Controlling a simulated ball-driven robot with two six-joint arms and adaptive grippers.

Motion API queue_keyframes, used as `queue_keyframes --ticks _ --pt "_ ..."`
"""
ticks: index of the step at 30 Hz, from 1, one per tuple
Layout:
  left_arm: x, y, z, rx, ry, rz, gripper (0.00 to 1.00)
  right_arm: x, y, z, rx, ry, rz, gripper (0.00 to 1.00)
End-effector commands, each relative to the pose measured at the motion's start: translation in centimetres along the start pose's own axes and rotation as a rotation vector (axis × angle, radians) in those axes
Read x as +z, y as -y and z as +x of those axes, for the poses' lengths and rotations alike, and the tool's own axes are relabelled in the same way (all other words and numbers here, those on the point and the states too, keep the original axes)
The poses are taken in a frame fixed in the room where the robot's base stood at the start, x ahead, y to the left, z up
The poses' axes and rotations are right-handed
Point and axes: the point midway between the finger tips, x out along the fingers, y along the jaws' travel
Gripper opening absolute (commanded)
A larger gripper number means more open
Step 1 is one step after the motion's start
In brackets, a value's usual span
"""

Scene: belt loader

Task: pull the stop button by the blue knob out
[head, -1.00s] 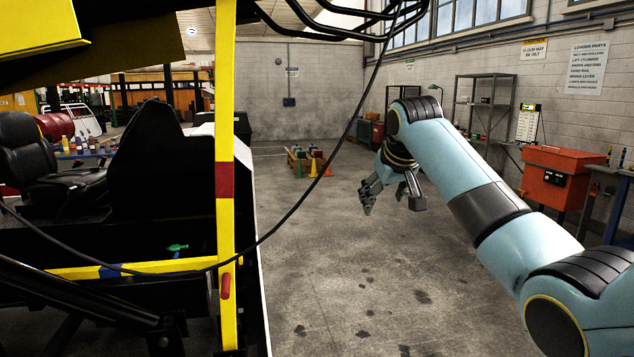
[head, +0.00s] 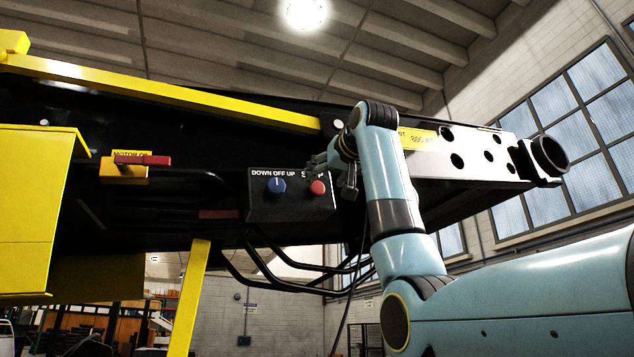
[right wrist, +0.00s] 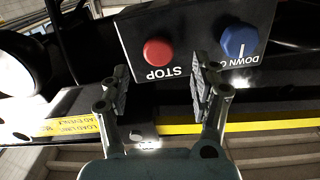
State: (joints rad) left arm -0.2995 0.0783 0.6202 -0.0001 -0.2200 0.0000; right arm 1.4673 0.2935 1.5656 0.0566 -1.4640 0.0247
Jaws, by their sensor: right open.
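The stop button (head: 317,187) is a red mushroom-shaped button on a black control box (head: 290,210) under the loader's boom. The blue knob (head: 276,185) sits just left of it, under the label "DOWN OFF UP". In the right wrist view the picture is upside down: the stop button (right wrist: 158,52) is left of the blue knob (right wrist: 239,41). My right gripper (head: 332,172) is open and empty beside the box's right end, partly hiding the STOP label. In the right wrist view its two fingers (right wrist: 160,92) are apart, with the button beyond the gap between them. My left gripper is not in view.
A red-handled motor switch (head: 140,160) is on the boom to the left. Black bent pipes and a hanging cable (head: 350,290) run below the box. A yellow post (head: 190,300) stands lower left. A perforated metal bracket (head: 470,155) is at the boom's right end.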

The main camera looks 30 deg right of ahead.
Motion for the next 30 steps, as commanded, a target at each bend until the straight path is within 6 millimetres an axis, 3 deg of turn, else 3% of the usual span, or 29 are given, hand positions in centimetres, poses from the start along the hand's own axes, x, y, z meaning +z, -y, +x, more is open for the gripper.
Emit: queue_keyframes --ticks 3,9,20,30 --pt "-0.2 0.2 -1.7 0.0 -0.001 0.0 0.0 -0.4 0.0 2.4 0.0 0.004 0.0 0.63" --pt "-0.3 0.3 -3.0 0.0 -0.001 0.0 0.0 -0.2 0.0 5.0 0.0 0.002 0.0 0.63" --pt "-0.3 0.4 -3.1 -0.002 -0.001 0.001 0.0 0.1 0.0 5.8 0.0 0.001 0.0 0.63" --pt "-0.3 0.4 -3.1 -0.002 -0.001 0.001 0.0 0.1 0.0 5.8 0.0 0.001 0.0 0.21"
